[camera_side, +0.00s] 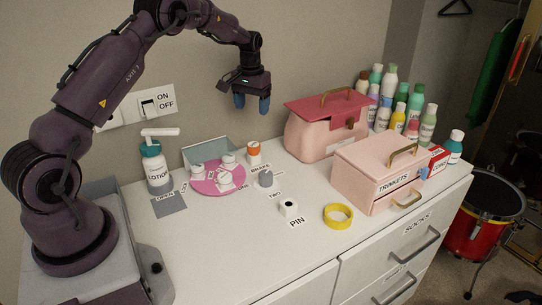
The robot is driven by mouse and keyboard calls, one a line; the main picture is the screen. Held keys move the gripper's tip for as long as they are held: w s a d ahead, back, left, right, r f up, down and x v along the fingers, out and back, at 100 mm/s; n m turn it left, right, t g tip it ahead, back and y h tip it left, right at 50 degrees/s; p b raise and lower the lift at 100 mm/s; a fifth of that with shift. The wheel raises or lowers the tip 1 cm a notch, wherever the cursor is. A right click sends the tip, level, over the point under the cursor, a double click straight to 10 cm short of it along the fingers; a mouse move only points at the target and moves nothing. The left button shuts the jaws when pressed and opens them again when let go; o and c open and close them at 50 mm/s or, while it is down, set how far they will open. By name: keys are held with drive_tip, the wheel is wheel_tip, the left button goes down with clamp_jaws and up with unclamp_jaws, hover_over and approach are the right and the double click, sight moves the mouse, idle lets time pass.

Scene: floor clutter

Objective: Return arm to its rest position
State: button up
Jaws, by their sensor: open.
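My gripper (251,103) hangs in the upper middle of the view, above the back of the white dresser top and in front of the wall. Its two blue fingertips point down and are apart, with nothing between them. My arm arches over from the base at the left. The gripper is clear of every object below it.
Below stand a lotion bottle (156,168), a pink round tray (207,184) with small white items and an orange-labelled jar (254,153). A yellow ring (338,216) lies in front. A pink bag (322,135), trinkets box (372,175) and several bottles (414,104) fill the right.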

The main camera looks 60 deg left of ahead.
drive_tip(key=s+d+r+m+t, duration=0.2)
drive_tip(key=s+d+r+m, duration=0.1)
drive_tip(key=s+d+r, duration=0.6)
drive_tip(key=s+d+r+m+t, duration=0.3)
drive_tip(key=s+d+r, duration=0.6)
drive_tip(key=s+d, duration=0.8)
drive_tip(key=shift+s+d, duration=0.2)
drive_tip(key=shift+d, duration=0.35)
